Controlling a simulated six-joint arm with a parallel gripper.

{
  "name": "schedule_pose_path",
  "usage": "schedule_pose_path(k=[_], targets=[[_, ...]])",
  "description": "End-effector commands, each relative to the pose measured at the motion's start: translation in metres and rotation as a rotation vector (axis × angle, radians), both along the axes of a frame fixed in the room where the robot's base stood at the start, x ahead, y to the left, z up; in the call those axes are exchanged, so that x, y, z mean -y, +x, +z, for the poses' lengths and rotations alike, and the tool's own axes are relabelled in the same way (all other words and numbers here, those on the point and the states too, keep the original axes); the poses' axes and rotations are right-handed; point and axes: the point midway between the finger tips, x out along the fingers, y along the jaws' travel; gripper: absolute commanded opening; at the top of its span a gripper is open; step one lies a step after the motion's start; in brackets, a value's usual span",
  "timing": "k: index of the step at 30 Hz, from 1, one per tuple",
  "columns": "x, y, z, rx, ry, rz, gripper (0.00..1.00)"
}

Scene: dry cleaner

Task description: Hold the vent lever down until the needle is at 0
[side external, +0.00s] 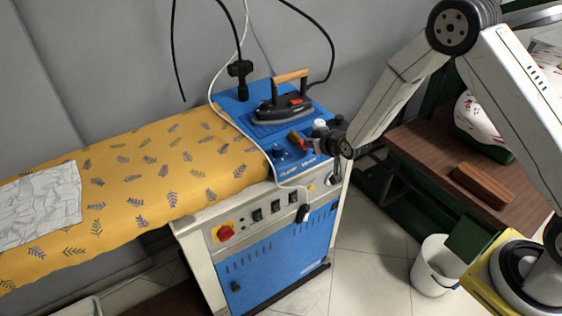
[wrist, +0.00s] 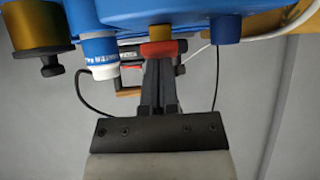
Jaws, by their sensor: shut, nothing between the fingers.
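A small lever with a red and orange grip (side external: 296,139) sits on the blue top of the steam unit (side external: 255,103). I take it to be the vent lever. My gripper (side external: 309,143) is shut and empty, with its fingertips right at the lever from the right. In the wrist view, my closed fingers (wrist: 158,62) point at the lever's red end (wrist: 158,48) and overlap it. I cannot tell whether they press on it or only sit close.
An iron (side external: 285,108) with a wooden handle stands behind the lever. A white and blue cylinder (wrist: 100,55) and a brass fitting (wrist: 35,28) are close beside my fingers. The yellow ironing board (side external: 150,165) is left, a brown bench (side external: 430,150) right. Cables hang overhead.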

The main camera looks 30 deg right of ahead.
Motion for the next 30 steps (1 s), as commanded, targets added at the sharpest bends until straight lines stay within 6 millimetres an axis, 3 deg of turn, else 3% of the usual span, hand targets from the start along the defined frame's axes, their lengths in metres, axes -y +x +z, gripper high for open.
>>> schedule_pose_path(k=[19,30], targets=[[0.000,0.000,0.000,-0.001,0.000,0.000,0.00],[0.000,0.000,0.011,-0.001,0.000,0.000,0.00]])
